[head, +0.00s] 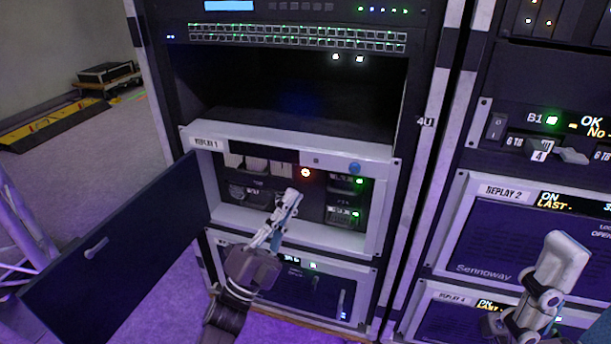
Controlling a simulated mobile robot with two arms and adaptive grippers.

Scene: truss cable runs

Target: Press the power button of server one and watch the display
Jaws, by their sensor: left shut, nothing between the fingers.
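Server one, labelled REPLAY 1 (206,142), sits in the left rack with its dark front door (122,250) swung open to the left. A small round button glowing orange (305,172) shows in the opened front. The dark strip along the top edge (262,151), perhaps its display, shows no readable text. My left gripper (291,197) is shut and empty, in front of the opening, its tips a little below the glowing button; contact cannot be judged. My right gripper (566,250) is at the lower right, in front of the right rack; its finger gap is not clear.
Two drive bays with green lights (343,216) are right of the button, near a blue round knob (355,168). Another unit (300,283) sits below. REPLAY 2 (500,191) in the right rack has a lit display. A yellow-black cable ramp (50,122) lies on the floor.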

